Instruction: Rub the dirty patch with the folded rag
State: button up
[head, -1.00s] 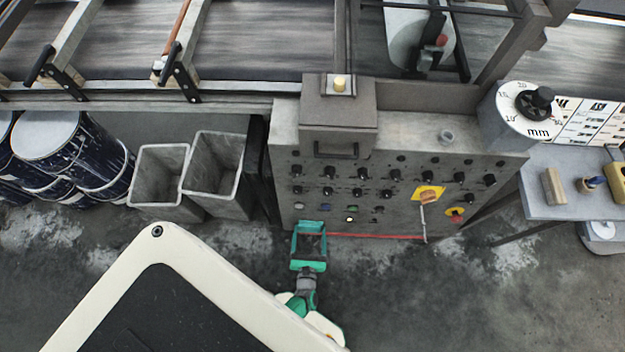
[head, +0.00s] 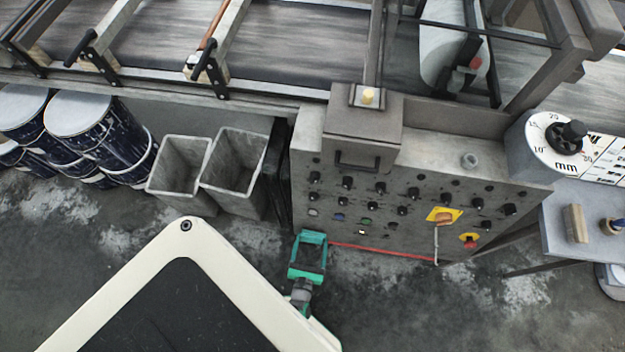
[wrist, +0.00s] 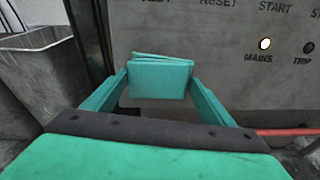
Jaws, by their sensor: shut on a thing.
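My gripper (head: 311,240) is low in front of the left end of the grey control cabinet (head: 420,168). In the wrist view its two teal fingers are shut on a folded teal rag (wrist: 160,78), which is held upright between the fingertips with its folded layers showing along the top. The cabinet front is behind the rag, to the right; I cannot tell whether they touch. I cannot clearly make out a dirty patch in either view.
Two grey bins (head: 237,165) stand left of the cabinet, beside blue drums (head: 95,125). A red line (head: 385,250) runs along the cabinet's lower front. A side table (head: 575,245) with a wooden-handled block stands at right. The floor in front is open.

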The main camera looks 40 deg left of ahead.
jog(key=shift+v, duration=2)
jog(key=shift+d, duration=0.1)
jog(key=shift+v, duration=1.5)
